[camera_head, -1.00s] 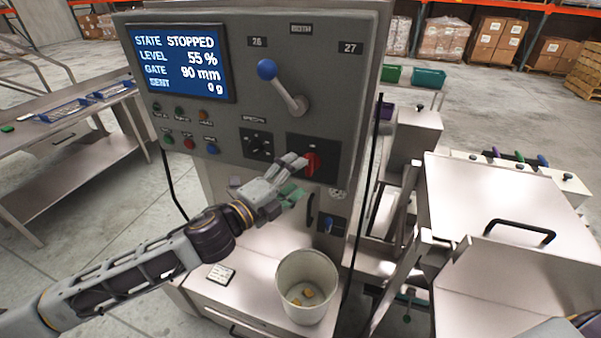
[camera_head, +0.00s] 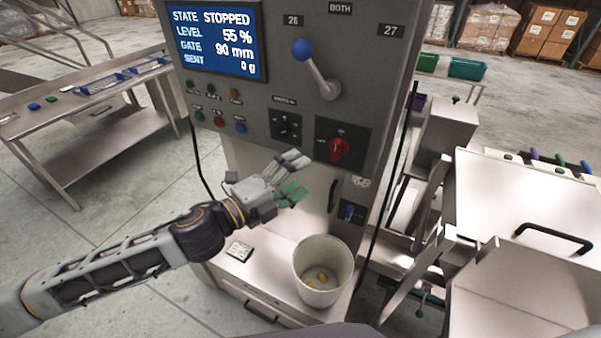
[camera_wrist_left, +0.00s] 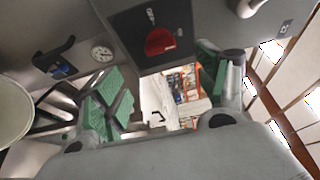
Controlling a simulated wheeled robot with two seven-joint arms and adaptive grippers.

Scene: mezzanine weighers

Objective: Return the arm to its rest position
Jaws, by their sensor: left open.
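My left gripper (camera_head: 294,178) is in front of the grey control cabinet (camera_head: 230,95), below its row of knobs. Its green-padded fingers are apart and hold nothing. The red rotary switch (camera_head: 339,148) is up and right of the fingertips, apart from them. In the left wrist view the open fingers (camera_wrist_left: 165,90) show on both sides, with the red switch (camera_wrist_left: 160,41) beyond and between them. My left arm reaches in from the lower left. My right gripper is in neither view.
A lever with a blue ball (camera_head: 302,50) sticks out of the panel. A steel table (camera_head: 105,110) stands at left, steel housings (camera_head: 520,210) at right. The screen (camera_head: 215,38) reads STOPPED.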

